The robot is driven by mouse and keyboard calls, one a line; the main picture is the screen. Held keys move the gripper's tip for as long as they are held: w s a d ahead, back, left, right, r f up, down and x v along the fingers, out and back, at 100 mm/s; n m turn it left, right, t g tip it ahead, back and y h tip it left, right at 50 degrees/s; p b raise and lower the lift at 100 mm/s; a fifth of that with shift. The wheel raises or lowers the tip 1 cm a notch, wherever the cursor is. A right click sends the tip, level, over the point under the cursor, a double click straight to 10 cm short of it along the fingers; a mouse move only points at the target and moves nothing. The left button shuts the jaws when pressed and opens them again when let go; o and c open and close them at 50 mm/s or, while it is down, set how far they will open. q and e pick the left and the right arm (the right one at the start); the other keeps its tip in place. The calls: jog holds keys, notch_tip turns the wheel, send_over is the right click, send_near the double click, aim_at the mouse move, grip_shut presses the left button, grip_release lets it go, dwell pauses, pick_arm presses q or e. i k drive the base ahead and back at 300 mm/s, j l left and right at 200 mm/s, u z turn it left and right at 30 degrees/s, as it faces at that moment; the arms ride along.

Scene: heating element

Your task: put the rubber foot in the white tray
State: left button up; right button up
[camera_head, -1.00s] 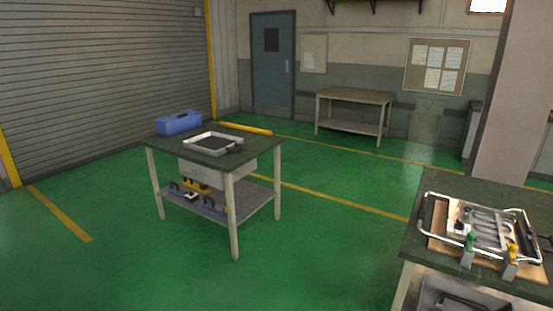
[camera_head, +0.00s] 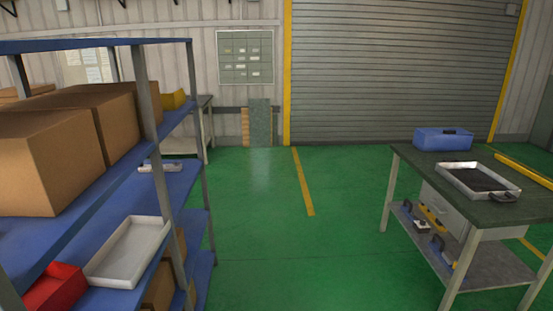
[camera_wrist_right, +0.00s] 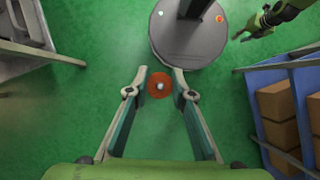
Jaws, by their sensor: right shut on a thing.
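The rubber foot (camera_wrist_right: 160,84) is a small orange-red disc with a pale centre in the right wrist view. My right gripper (camera_wrist_right: 159,82) is shut on it, one finger on each side, above the green floor. The white tray (camera_head: 131,253) lies on the blue shelf at the lower left of the head view, beside a red bin. Neither gripper shows in the head view. My left gripper (camera_wrist_right: 244,31) is small at the top right of the right wrist view; its finger opening is unclear.
The blue shelving unit (camera_head: 92,45) bears cardboard boxes (camera_head: 45,160) and a red bin (camera_head: 56,290). A workbench (camera_head: 420,165) at the right holds a blue toolbox (camera_head: 443,139) and a metal-rimmed tray (camera_head: 455,181). Green floor (camera_head: 290,245) is clear between them.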

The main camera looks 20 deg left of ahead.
aim_at(132, 251)
jog(key=i+u, duration=0.15)
jog(key=u, duration=0.25)
jog(key=i+l+u, duration=0.1)
jog(key=u, duration=0.3)
jog(key=i+l+u, duration=0.1)
jog(key=u, duration=0.3)
jog(key=i+l+u, duration=0.1)
jog(key=u, duration=0.3)
jog(key=l+u, duration=0.25)
jog(key=u, duration=0.2)
jog(key=i+l+u, duration=0.2)
jog(key=l+u, duration=0.25)
jog(key=i+l+u, duration=0.15)
jog(key=l+u, duration=0.15)
jog(key=u, duration=0.2)
jog(key=l+u, duration=0.95)
jog(key=i, duration=0.05)
